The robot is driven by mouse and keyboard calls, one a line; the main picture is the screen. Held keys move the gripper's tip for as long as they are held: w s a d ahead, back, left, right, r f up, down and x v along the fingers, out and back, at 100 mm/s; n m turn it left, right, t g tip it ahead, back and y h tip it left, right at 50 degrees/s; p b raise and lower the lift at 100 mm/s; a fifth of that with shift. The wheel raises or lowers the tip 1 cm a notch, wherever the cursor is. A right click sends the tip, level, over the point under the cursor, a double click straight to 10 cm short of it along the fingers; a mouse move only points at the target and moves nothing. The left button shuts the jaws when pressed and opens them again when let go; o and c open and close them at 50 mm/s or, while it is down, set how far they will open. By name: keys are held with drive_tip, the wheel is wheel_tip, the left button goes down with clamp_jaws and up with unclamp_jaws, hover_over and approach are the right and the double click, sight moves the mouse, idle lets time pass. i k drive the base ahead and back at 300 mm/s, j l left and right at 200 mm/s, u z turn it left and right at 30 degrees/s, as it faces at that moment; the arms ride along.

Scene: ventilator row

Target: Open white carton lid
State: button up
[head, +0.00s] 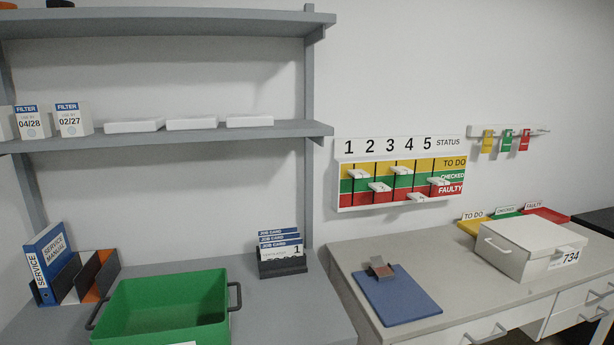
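The white carton (515,263) stands on the light-topped desk at the right. Its lid (535,232) lies flat on top and looks closed. A light handle (497,244) shows on its left-facing side, and a label reading 734 (570,257) is on its front. My gripper is not in the head view, so I cannot see its state or where it is relative to the carton.
A blue clipboard (402,300) lies left of the carton on the desk (455,262). Yellow, green and red trays (545,214) sit behind the carton. A green bin (160,305) and a job-card holder (283,265) stand on the left bench. A status board (400,172) hangs above.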

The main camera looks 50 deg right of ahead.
sight(540, 237)
drive_tip(key=z, duration=2.55)
